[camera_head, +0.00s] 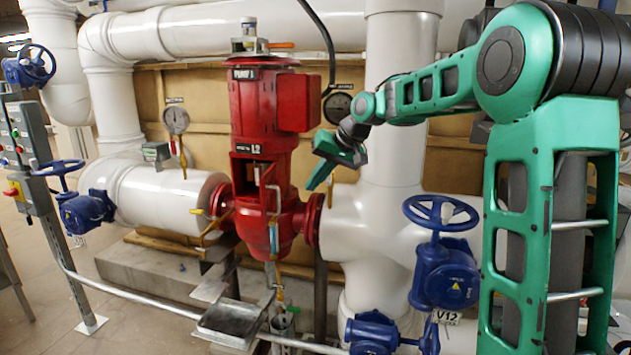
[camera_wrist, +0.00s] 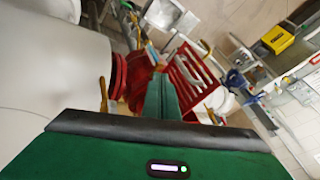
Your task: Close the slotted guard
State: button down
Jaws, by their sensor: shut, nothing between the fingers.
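The slotted guard (camera_wrist: 190,72) shows in the wrist view as a red panel with several parallel slots, just right of my fingertips. I cannot tell whether they touch it. In the head view I cannot clearly make out its slots on the red pump (camera_head: 262,135), which has a dark opening below the L2 label. My gripper (camera_head: 311,186) is to the right of the pump's lower body, fingers pointing down and left. In the wrist view my gripper (camera_wrist: 161,78) has its green fingers together, with nothing held.
White pipes (camera_head: 385,160) run behind and right of the pump. A blue valve with a handwheel (camera_head: 440,212) stands at the front right. A metal tray (camera_head: 230,322) and a rail (camera_head: 140,313) are low in front. A control panel (camera_head: 22,150) stands at left.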

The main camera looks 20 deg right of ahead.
aim_at(277, 194)
jog(key=w+a+f, duration=0.4)
jog(key=a+f, duration=0.1)
jog(key=a, duration=0.1)
dwell(0.4)
jog(key=shift+d, duration=0.1)
